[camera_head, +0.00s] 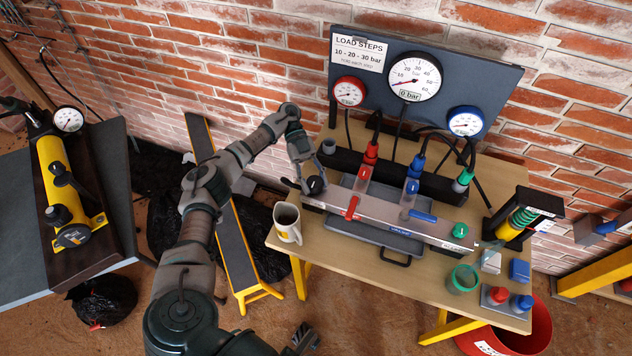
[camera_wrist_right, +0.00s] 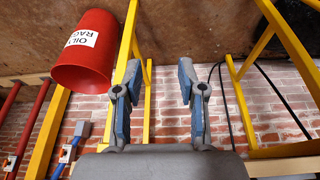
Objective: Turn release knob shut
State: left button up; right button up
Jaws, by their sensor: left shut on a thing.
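The black release knob (camera_head: 316,185) sits at the left end of a long metal manifold bar (camera_head: 385,212) on the wooden table. My left gripper (camera_head: 304,182) reaches down from above and is shut on the knob; its fingers partly hide the knob. The bar also carries a red lever (camera_head: 352,207), a blue lever (camera_head: 422,216) and a green knob (camera_head: 460,229). The large gauge (camera_head: 413,77) above reads about 0 bar. My right gripper (camera_wrist_right: 160,85) is open and empty, its two fingers well apart in the right wrist view. It is low, away from the bar.
A mug (camera_head: 287,224) stands close to my left gripper at the table's left edge. A red bucket (camera_wrist_right: 84,52) is near my right gripper. A yellow pump (camera_head: 62,190) lies on the left bench.

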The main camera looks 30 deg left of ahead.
aim_at(315, 180)
pick_arm(q)
jog(key=shift+w+r, duration=0.1)
jog(key=shift+r, duration=0.1)
pick_arm(e)
jog(key=shift+w+a+t, duration=0.15)
jog(key=shift+w+t, duration=0.15)
jog(key=shift+w, duration=0.15)
jog(key=shift+w, duration=0.1)
pick_arm(q)
jog(key=o, duration=1.2)
jog(key=shift+f, duration=0.1)
jog(key=shift+c, duration=0.2)
jog(key=shift+r, duration=0.3)
notch_tip(315, 180, up, 9)
jog(key=shift+r, duration=0.15)
